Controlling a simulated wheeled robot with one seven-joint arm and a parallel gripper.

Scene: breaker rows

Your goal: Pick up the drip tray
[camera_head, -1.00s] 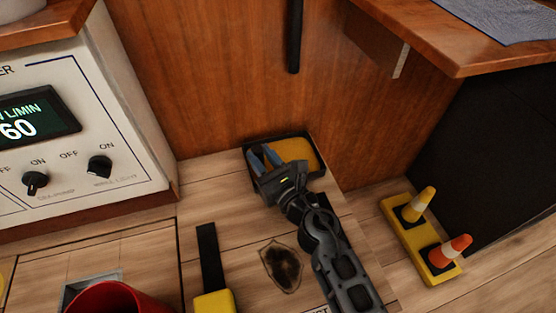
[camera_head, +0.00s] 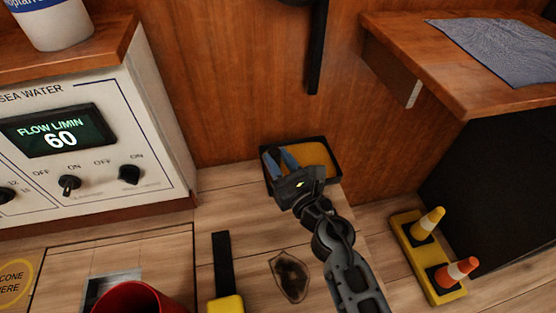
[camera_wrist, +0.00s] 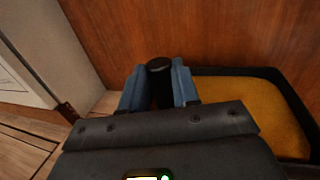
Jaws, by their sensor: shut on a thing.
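The drip tray (camera_head: 333,160) is a black, low-walled tray with a yellow inside, close to the wooden back wall in the head view. It also shows at the right of the wrist view (camera_wrist: 236,71). My gripper (camera_head: 279,158) is at the tray's left end, its blue fingers shut on the black rim there. In the wrist view the fingers (camera_wrist: 159,85) stand either side of a dark rounded piece of the tray. My gripper hides the tray's near left part. I cannot tell if the tray is clear of the wood below.
A sea water panel (camera_head: 85,150) stands at the left. A red container (camera_head: 135,298), a yellow-and-black object (camera_head: 224,270) and a dark stain (camera_head: 290,275) are in front. A yellow holder with two cones (camera_head: 418,262) stands right. A wooden shelf (camera_head: 440,75) with a cloth (camera_head: 500,45) overhangs at the upper right.

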